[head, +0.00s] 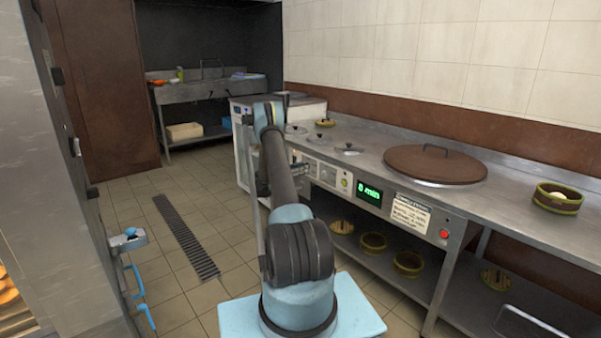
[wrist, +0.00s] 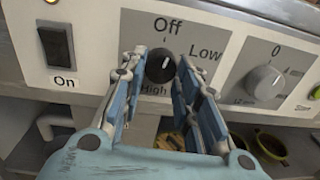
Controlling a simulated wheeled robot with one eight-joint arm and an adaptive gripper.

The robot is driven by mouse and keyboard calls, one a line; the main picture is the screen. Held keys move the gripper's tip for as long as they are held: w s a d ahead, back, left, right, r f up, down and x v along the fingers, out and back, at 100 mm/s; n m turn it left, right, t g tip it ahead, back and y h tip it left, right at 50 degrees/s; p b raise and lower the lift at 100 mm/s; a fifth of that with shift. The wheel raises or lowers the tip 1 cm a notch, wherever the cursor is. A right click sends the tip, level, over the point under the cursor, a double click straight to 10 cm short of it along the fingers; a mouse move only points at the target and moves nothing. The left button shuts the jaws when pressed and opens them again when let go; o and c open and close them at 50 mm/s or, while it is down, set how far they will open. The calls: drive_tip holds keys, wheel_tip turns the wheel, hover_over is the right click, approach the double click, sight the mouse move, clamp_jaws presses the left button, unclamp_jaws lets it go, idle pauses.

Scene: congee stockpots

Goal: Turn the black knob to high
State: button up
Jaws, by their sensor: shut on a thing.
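The black knob (wrist: 160,65) sits on a light panel in the wrist view, with "Off" above it, "Low" to its right and "High" below it. A small white mark shows on its face; I cannot tell surely which label it points to. My gripper (wrist: 161,72) has its two blue-grey fingers on the left and right sides of the knob, shut on it. In the head view my gripper (head: 298,168) is at the front panel of the steel counter (head: 375,205), and the knob cannot be made out there.
A grey timer knob (wrist: 265,83) is right of the black knob, and a black switch marked "On" (wrist: 56,45) is left. The counter front has a green display (head: 369,193) and a red button (head: 444,234). Baskets (head: 408,263) stand on the lower shelf. Floor is clear left.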

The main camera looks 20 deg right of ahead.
drive_tip(key=shift+s+d+r+m+t, duration=0.1)
drive_tip(key=shift+m+t, duration=0.35)
drive_tip(key=shift+m, duration=7.45)
drive_tip(key=shift+r+m+t, duration=0.1)
drive_tip(key=shift+m+t, duration=0.35)
drive_tip(key=shift+m, duration=7.45)
drive_tip(key=shift+y, duration=0.3)
drive_tip(key=o, duration=1.1)
